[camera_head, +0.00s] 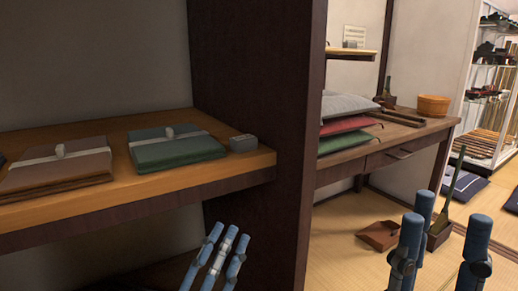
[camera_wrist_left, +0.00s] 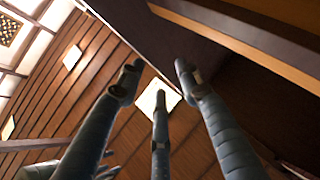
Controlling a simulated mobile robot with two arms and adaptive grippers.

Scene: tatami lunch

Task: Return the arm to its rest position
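My left gripper (camera_head: 229,236) points up at the bottom middle of the head view, in front of the dark pillar and below the shelf's right end. In the left wrist view its blue-grey fingers (camera_wrist_left: 157,72) are spread with nothing between them. My right gripper (camera_head: 446,222) is at the bottom right of the head view, with its fingers upright, apart and empty, above the tatami floor. Both arms behind the grippers are mostly out of the head view.
A wooden shelf (camera_head: 236,174) at left holds a green folded cloth set (camera_head: 178,148), a brown one (camera_head: 58,172) and a small grey box (camera_head: 243,143). The dark pillar (camera_head: 255,80) stands beside it. A desk (camera_head: 375,156) with stacked cushions (camera_head: 345,125) and a dustpan (camera_head: 380,235) lie beyond.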

